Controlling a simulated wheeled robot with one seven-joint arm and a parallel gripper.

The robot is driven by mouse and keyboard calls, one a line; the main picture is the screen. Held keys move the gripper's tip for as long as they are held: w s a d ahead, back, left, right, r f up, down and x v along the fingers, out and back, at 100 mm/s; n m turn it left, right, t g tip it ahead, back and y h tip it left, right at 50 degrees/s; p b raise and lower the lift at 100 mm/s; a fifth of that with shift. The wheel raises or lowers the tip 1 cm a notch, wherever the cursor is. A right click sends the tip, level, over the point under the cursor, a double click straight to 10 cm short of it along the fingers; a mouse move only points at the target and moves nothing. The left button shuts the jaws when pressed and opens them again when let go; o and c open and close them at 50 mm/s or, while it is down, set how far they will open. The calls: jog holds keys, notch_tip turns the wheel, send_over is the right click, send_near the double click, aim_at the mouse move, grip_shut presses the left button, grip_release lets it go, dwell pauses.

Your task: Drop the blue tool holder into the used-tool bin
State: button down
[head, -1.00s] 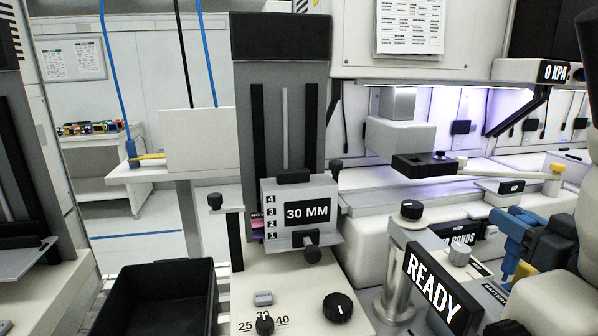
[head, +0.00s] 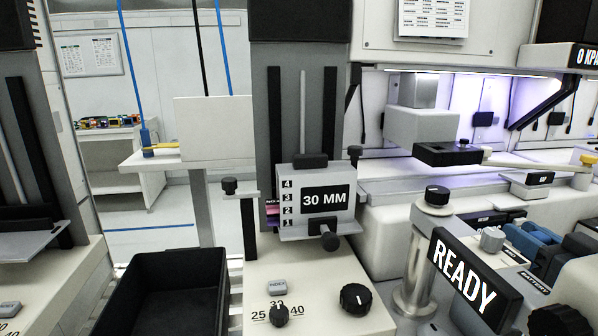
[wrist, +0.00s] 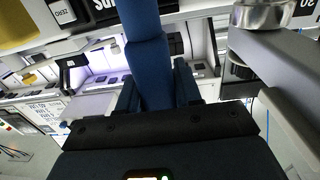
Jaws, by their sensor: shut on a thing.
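In the wrist view, my gripper (wrist: 156,88) is shut on the blue tool holder (wrist: 146,50), an upright-looking blue cylinder that runs from between the dark blue fingers to the top edge. Its far end is cut off. In the head view, blue parts of my gripper (head: 535,243) show at the right edge behind the READY sign; the held holder cannot be made out there. An open black bin (head: 133,262), which looks like the used-tool bin, stands at the lower left in the head view, far left of my gripper. Its visible inside looks empty.
A second machine (head: 40,265) borders the bin's left. Open floor (head: 150,225) lies behind the bin.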

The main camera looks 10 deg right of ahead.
jog(key=c, duration=0.7)
grip_release()
jog(key=shift+s, duration=0.1)
jog(key=s+b, duration=0.1)
jog(key=s, duration=0.6)
jog(key=shift+s+b, duration=0.3)
